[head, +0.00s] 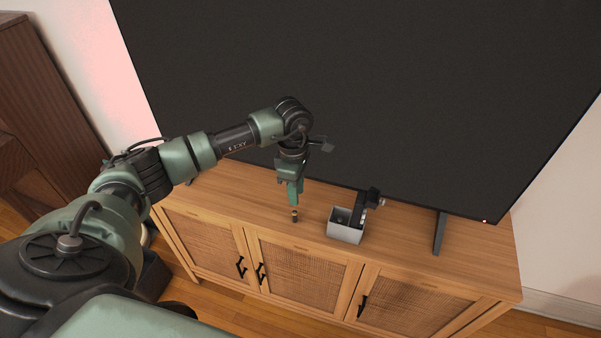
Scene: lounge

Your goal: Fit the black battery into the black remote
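A small dark battery (294,216) with a copper-coloured top stands upright on the wooden cabinet top. My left gripper (295,200) points down directly above it. Its fingertips are at or just over the battery's top; I cannot tell whether they touch it or how far apart they are. A black object (371,197), probably the remote, sticks up at the back right of a light grey open box (345,233), to the right of the battery. Its battery slot cannot be made out. My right gripper is not in view.
The box holds something dark that is too small to identify. A large black television (370,80) stands close behind, with a foot (439,234) at the right. The cabinet top (400,235) is clear between box and foot. A dark wooden shelf (35,100) is at far left.

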